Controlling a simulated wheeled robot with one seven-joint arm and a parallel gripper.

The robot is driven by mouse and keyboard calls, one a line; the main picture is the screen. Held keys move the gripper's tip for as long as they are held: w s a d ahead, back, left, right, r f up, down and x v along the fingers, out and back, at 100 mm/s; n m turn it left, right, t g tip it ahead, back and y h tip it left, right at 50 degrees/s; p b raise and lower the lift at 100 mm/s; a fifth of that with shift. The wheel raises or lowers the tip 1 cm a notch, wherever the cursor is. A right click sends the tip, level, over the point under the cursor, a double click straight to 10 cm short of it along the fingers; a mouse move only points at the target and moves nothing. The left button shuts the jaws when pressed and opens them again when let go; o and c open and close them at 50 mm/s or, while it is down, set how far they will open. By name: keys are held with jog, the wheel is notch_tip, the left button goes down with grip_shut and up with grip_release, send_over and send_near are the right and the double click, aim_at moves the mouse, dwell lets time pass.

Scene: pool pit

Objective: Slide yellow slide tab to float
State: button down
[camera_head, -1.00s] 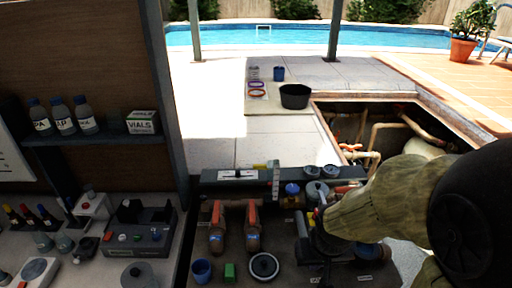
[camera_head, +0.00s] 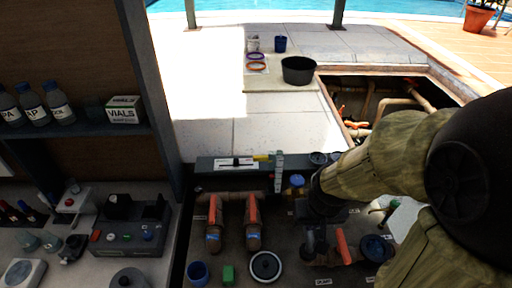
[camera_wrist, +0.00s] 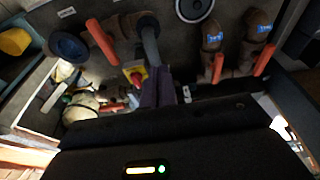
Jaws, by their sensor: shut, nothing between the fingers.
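A small yellow piece (camera_head: 262,157) sits at the right end of a white strip (camera_head: 236,164) with a black mark, on the dark ledge at the back of the bench. I take it for the yellow slide tab, but it is too small to be sure. No float lettering is legible. My gripper (camera_wrist: 158,88) is shut and empty, pointing down over the pipework in the wrist view, beside a grey upright pipe and a red knob on a yellow plate (camera_wrist: 135,75). In the head view my arm hides most of the gripper, right of and nearer than the yellow piece.
Two red-handled valves (camera_head: 252,225) stand left of my gripper, another red handle (camera_head: 343,246) close by. A pale upright post (camera_head: 278,172) is just right of the yellow piece.

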notch_tip(320, 180, up, 15)
jog(key=n+g, duration=0.3)
jog(key=n, duration=1.5)
send_over(257, 157)
jog(key=shift+w, duration=0.15)
notch_tip(257, 157, down, 13)
jog(key=p, duration=0.4)
jog(key=shift+f, duration=0.1)
jog(key=shift+w+f, duration=0.1)
jog(key=shift+f, duration=0.3)
